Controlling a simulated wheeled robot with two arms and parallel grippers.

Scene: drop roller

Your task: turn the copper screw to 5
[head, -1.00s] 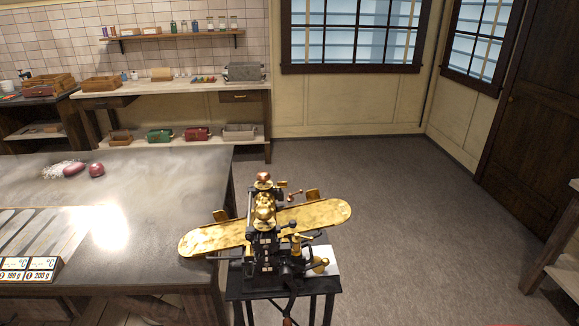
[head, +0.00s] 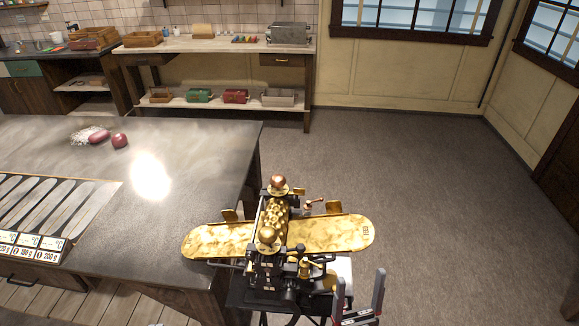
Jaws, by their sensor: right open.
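The drop roller is a black and brass machine (head: 272,240) on a dark stand at the right end of the table. A long brass tray (head: 335,232) runs through it to both sides. The copper screw (head: 278,182) is a round copper knob on top at the far end; its setting is too small to read. A brass ball-shaped knob (head: 267,236) sits nearer to me. My right gripper (head: 359,290) is at the bottom edge, right of the machine and below the tray. Its fingers are apart with nothing between them. My left gripper is out of view.
The dark table (head: 190,235) on the left holds a dark red ball (head: 119,140), a red oblong piece (head: 99,136) and white powder. Metal strips and price cards lie at its left. The floor (head: 430,180) right of the machine is clear.

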